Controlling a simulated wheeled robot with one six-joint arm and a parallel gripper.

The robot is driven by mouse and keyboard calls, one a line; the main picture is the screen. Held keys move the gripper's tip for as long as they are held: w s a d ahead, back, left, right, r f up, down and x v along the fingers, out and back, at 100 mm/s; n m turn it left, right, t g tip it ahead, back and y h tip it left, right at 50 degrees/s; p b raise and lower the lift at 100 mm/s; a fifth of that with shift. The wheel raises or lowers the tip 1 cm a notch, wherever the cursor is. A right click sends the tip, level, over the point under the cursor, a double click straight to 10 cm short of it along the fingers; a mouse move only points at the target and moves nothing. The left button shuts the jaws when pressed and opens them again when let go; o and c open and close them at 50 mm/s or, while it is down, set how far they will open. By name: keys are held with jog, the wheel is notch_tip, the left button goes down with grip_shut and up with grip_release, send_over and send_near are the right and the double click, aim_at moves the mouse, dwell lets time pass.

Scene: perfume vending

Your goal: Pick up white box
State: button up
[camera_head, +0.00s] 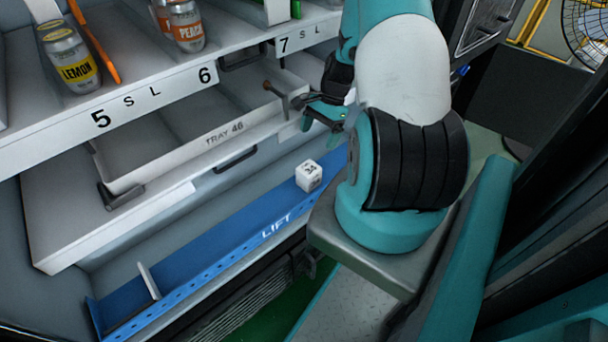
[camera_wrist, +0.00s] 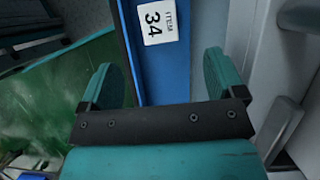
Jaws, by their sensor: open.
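The white box (camera_head: 309,176) is a small cube with dark print on it. It sits on the blue lift shelf (camera_head: 205,265), toward its right end. In the wrist view the white box (camera_wrist: 158,21) shows a face reading "ITEM 34", at the top of the picture. My gripper (camera_wrist: 165,85) is open and empty, its two teal fingers apart. The box lies beyond the fingertips, roughly in line with the gap between them. In the head view my gripper (camera_head: 325,115) shows beside tray 46, above and behind the box, partly hidden by my arm.
Tray 46 (camera_head: 222,140) is an open white drawer above the lift shelf, with a handle-like bracket (camera_head: 118,195) at its front left. Cans labelled lemon (camera_head: 70,60) and peach (camera_head: 186,27) stand on the upper shelf. The blue shelf left of the box is mostly clear, apart from a thin white divider (camera_head: 148,281).

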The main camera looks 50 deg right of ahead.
aim_at(310, 167)
jog(key=b+x, duration=0.1)
jog(key=x, duration=0.3)
jog(key=b+x, duration=0.1)
jog(key=x, duration=0.4)
jog(key=d+b+x, duration=0.1)
jog(key=x, duration=0.4)
jog(key=shift+s+a+f, duration=0.1)
jog(key=shift+s+f, duration=0.1)
jog(key=shift+f, duration=0.15)
jog(key=shift+r, duration=0.1)
jog(key=c, duration=1)
jog(key=shift+r, duration=0.1)
